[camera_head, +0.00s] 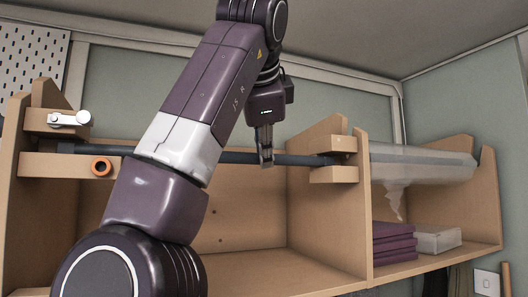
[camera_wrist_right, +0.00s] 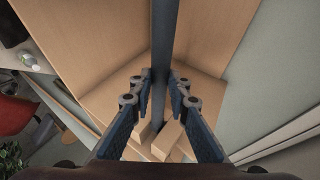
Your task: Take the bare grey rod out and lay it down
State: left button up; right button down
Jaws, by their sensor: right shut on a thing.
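The bare grey rod (camera_head: 228,156) runs level across the wooden shelf unit; it also shows in the right wrist view (camera_wrist_right: 165,40). Its left end lies between wooden blocks of the left holder (camera_head: 45,165), and its right end enters the gap of the right holder (camera_head: 333,175). My right gripper (camera_head: 266,156) comes down from above and is shut on the rod, right of its middle. In the right wrist view its fingers (camera_wrist_right: 161,82) stand on both sides of the rod. My arm hides part of the rod. My left gripper is not in view.
A plastic-wrapped roll (camera_head: 425,163) lies in the right bay above purple folded cloths (camera_head: 393,242) and a pale box (camera_head: 438,241). The middle bay below the rod looks empty.

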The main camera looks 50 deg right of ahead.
jog(key=shift+s+a, duration=0.1)
jog(key=shift+s, duration=0.1)
jog(key=shift+s+a, duration=0.4)
jog(key=shift+s, duration=0.3)
jog(key=shift+s+a+b, duration=0.25)
jog(key=shift+s+b, duration=0.05)
jog(key=shift+s, duration=0.15)
jog(key=shift+s+a+b, duration=0.15)
jog(key=shift+s+a, duration=0.3)
jog(key=shift+s, duration=0.4)
jog(key=shift+s+a+b, duration=0.15)
jog(key=shift+s+a, duration=0.35)
jog(key=shift+s, duration=0.35)
jog(key=shift+s+a+b, duration=0.15)
jog(key=shift+s+a, duration=0.3)
jog(key=shift+s, duration=0.4)
